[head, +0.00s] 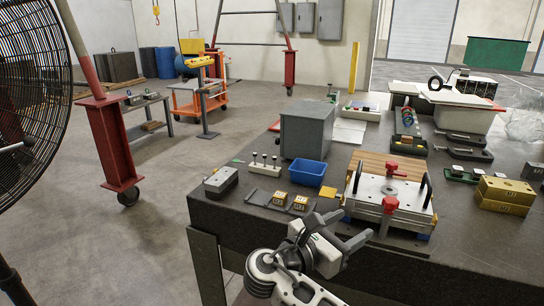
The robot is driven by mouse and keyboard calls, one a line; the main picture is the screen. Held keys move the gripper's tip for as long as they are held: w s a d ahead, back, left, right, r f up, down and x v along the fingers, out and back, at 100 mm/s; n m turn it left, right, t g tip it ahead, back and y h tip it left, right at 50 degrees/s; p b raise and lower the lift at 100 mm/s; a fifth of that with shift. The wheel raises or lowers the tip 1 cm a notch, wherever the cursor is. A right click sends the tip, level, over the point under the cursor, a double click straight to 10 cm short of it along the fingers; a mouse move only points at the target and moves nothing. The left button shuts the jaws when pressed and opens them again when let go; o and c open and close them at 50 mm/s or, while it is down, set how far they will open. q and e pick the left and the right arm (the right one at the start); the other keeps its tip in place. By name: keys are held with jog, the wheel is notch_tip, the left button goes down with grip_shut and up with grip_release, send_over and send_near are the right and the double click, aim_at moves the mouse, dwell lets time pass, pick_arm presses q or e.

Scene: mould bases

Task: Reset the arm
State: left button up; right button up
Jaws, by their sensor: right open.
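My right gripper (354,228) is at the bottom centre of the head view, with its arm coming up from the lower edge. Its two fingers are spread and nothing shows between them. It is at the near edge of the dark workbench (240,210), close to the front left corner of a silver mould base (385,208) with red knobs and black handles. I cannot tell whether it touches the bench or the mould base. My left gripper is not in view.
On the bench, small brass blocks (299,203), a blue bin (307,173) and a grey box (307,130) stand left of the mould base. Gold blocks (504,195) stand to its right. A large fan (30,90) fills the far left. Open floor lies left of the bench.

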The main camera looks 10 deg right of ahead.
jog(key=s+a+f+m+y, duration=0.2)
jog(key=s+f+y, duration=0.15)
jog(key=f, duration=0.45)
jog(key=s+a+f+m+y, duration=0.2)
jog(key=f+y, duration=0.3)
jog(key=f, duration=0.3)
jog(key=s+a+f+m+y, duration=0.1)
jog(key=s+f+m+y, duration=0.2)
jog(key=f, duration=0.5)
jog(key=s+a+f+m+t+y, duration=0.1)
jog(key=s+m+t+y, duration=0.1)
jog(key=s+m+y, duration=0.5)
jog(key=s+m, duration=0.5)
jog(key=m, duration=0.1)
jog(key=shift+f+m, duration=0.3)
jog(key=shift+f, duration=0.05)
jog(key=shift+a, duration=0.15)
